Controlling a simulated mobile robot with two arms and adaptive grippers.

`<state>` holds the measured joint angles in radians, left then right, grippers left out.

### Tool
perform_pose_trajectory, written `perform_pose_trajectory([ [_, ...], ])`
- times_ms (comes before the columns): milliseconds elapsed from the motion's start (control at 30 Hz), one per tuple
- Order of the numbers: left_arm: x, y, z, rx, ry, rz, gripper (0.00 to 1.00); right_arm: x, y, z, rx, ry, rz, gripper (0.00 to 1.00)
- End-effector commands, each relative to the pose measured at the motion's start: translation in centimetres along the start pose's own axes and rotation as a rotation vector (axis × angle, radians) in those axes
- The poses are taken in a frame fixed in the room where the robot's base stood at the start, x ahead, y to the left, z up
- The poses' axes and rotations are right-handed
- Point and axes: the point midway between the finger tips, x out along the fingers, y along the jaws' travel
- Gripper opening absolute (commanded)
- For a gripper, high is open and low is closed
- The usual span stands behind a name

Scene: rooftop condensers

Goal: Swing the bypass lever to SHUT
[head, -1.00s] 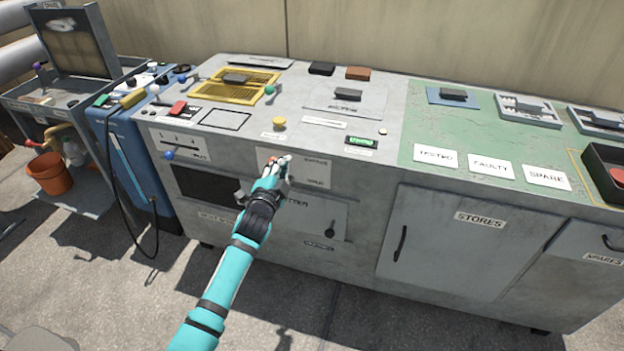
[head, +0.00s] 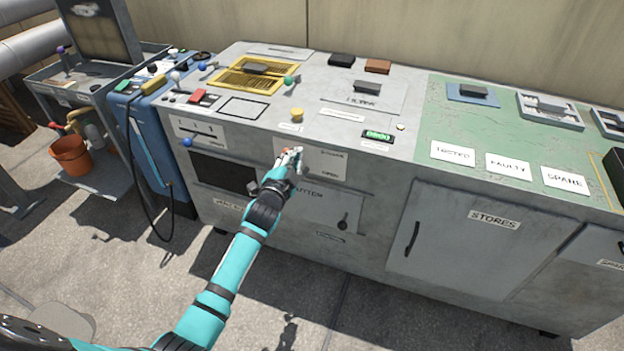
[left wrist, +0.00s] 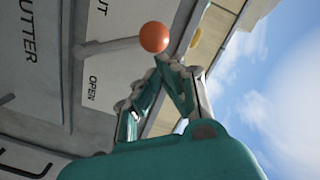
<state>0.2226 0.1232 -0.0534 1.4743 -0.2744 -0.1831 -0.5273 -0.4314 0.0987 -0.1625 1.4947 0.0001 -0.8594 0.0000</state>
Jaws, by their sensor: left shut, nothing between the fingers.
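The lever has an orange ball knob (left wrist: 154,37) on a grey rod (left wrist: 108,47), in the left wrist view. Its white plate (left wrist: 98,80) reads OPEN, with a cut-off label ending in "UT" further up. The rod stands out between the two labels. In the head view the plate (head: 325,165) is on the cabinet front, partly behind my left gripper (head: 293,156). In the left wrist view the left gripper (left wrist: 168,68) is shut and empty, its fingertips just below the knob. I cannot tell whether they touch it. My right gripper is not in view.
The cabinet top (head: 265,135) carries a yellow grille (head: 238,80), a yellow button (head: 297,114) and a green display (head: 378,135). A blue unit (head: 150,140) with a black hose stands at left, beside an orange bucket (head: 70,155). The floor in front is clear.

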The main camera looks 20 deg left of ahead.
Motion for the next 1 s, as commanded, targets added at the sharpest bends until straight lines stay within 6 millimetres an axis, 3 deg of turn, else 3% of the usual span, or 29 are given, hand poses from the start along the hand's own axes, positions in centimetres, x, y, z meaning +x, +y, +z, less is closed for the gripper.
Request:
perform_pose_trajectory([
  [533,-10.1,0.1,0.1,-0.001,-0.002,0.002,0.00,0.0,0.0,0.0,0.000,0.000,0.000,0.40],
  [700,-11.4,0.0,0.1,-0.001,-0.001,0.000,0.00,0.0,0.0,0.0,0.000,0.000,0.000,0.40],
  [1000,-11.6,0.0,0.0,-0.001,0.000,0.000,0.00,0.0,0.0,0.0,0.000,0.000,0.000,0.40],
])
